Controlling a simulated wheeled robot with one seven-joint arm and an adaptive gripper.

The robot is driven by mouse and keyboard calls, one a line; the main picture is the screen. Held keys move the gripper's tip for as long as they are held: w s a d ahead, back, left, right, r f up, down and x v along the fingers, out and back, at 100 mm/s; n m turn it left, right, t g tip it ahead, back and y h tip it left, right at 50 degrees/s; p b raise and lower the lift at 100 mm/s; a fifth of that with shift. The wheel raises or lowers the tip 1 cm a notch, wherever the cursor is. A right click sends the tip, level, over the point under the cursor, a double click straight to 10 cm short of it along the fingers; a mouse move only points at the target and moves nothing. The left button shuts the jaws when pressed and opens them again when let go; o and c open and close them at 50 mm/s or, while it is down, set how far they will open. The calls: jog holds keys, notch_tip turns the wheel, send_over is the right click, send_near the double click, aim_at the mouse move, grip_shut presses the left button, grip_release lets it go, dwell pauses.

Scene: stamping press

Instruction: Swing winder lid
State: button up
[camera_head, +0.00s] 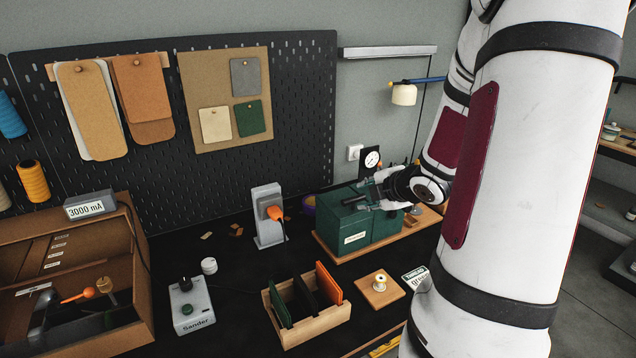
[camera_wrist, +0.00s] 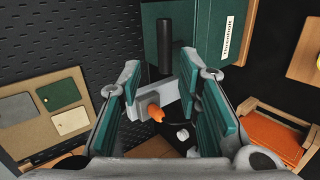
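The winder is a dark green box (camera_head: 355,231) on a wooden board at the back of the bench. A white label is on its front, and it also shows in the wrist view (camera_wrist: 200,35). A black handle bar (camera_wrist: 164,45) sticks out from the green surface; in the head view it shows at the box top (camera_head: 354,199). The lid looks down on the box, though my gripper partly hides it. My gripper (camera_head: 368,191) is just above the box top. In the wrist view its teal-padded fingers (camera_wrist: 165,88) are spread apart, with nothing held between them.
A grey stand with an orange-tipped tool (camera_head: 268,215) stands left of the winder. In front are a wooden rack (camera_head: 312,325) with coloured sheets, a spool on a wooden plate (camera_head: 392,297), and a Sander box (camera_head: 191,308). A dial gauge (camera_head: 370,159) stands behind. The pegboard (camera_head: 295,120) backs the bench.

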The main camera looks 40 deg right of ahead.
aim_at(356, 199)
jog(key=shift+n+t, duration=0.4)
jog(key=shift+n, duration=0.1)
jog(key=b+x, duration=0.1)
jog(key=x, duration=0.1)
jog(key=b+x, duration=0.2)
jog(key=x, duration=0.1)
jog(key=s+f+b+x, duration=0.1)
jog(key=b+x, duration=0.1)
jog(key=shift+w+d+f, duration=0.25)
jog(key=shift+w, duration=0.05)
jog(key=shift+s+r, duration=0.1)
grip_shut()
